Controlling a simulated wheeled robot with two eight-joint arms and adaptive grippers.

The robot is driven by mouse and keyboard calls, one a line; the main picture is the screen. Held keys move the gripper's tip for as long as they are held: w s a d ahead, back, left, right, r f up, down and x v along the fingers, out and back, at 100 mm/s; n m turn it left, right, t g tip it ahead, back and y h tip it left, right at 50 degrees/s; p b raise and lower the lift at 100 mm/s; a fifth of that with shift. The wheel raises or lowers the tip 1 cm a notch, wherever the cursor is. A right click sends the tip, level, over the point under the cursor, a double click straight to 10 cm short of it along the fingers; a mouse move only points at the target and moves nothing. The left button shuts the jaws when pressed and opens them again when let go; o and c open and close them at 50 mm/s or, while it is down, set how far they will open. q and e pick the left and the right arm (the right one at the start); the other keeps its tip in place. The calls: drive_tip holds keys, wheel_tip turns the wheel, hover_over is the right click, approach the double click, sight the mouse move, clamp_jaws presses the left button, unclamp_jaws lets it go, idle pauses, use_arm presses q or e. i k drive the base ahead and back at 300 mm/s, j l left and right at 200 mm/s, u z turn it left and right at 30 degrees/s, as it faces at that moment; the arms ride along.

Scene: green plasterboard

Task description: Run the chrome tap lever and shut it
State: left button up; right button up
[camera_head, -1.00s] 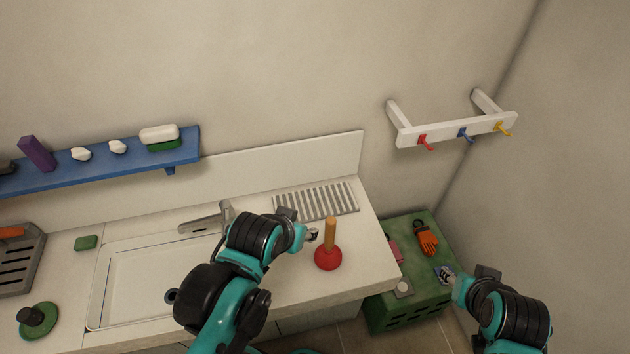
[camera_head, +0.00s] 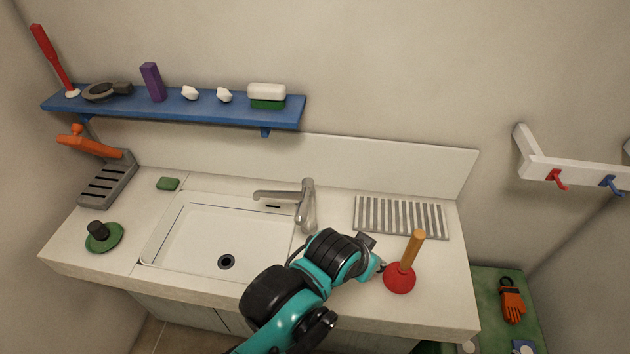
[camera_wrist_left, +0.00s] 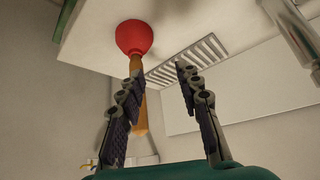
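The chrome tap (camera_head: 307,205) stands at the back right of the white sink (camera_head: 215,240), its spout pointing left over the basin. Its lever is at the top of the body and is hard to tell apart from it here. Part of the tap (camera_wrist_left: 290,25) shows at the upper right of the left wrist view. My left gripper (camera_head: 380,266) is right of and in front of the tap, close to the red plunger (camera_head: 399,279). In the wrist view my left gripper (camera_wrist_left: 157,70) has its fingers apart with nothing clearly between them. My right gripper is out of view.
The plunger stands upright on the counter with its wooden handle up. A ribbed drain rack (camera_head: 400,216) lies behind it. A blue shelf (camera_head: 180,107) with several items is on the wall. A green stopper (camera_head: 104,237) and grey caddy (camera_head: 107,184) are at the left.

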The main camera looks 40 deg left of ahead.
sight(301, 215)
drive_tip(key=u, duration=1.55)
drive_tip(key=k+l+u, duration=0.15)
drive_tip(key=k, duration=0.2)
